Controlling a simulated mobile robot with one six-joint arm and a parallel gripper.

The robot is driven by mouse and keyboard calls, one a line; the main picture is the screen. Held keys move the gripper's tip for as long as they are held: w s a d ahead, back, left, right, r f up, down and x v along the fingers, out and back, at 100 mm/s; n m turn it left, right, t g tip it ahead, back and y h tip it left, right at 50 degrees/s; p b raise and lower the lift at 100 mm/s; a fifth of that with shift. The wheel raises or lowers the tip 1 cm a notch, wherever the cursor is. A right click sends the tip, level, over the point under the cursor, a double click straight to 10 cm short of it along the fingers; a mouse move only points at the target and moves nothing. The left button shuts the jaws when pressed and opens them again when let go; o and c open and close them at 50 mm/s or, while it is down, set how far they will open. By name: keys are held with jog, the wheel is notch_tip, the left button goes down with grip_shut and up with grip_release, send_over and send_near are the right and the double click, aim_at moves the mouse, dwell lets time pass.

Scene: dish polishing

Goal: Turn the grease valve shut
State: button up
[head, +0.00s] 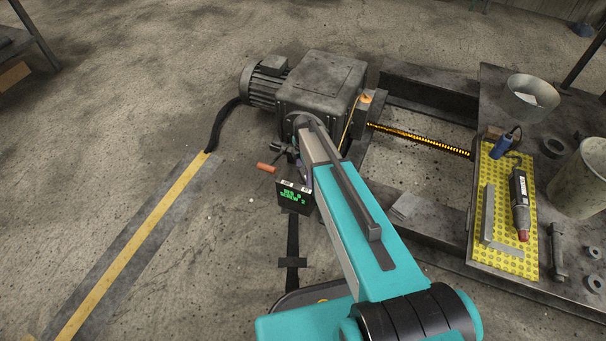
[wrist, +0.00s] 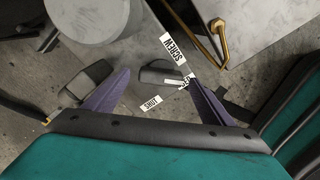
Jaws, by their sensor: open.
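In the wrist view a dark grey, rounded lever (wrist: 157,74), which looks like the grease valve's handle, lies between the spread purple fingers of my gripper (wrist: 160,76). A gap shows between it and the left finger; I cannot tell whether the right finger touches it. A brass pipe (wrist: 212,42) bends beyond the right finger. In the head view my gripper (head: 283,150) is beside the gearbox (head: 322,84), and my arm hides the valve.
A display with green text (head: 293,198) and an orange handle (head: 266,168) are close to my gripper. A motor (head: 263,82) joins the gearbox. A yellow-and-black screw (head: 420,138) runs right toward a bench with a yellow mat (head: 499,255). The floor at left is open.

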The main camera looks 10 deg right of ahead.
jog(key=shift+f, duration=0.7)
jog(key=c, duration=1.1)
jog(key=shift+a, duration=0.25)
jog(key=shift+o, duration=0.2)
jog(key=shift+d, duration=0.15)
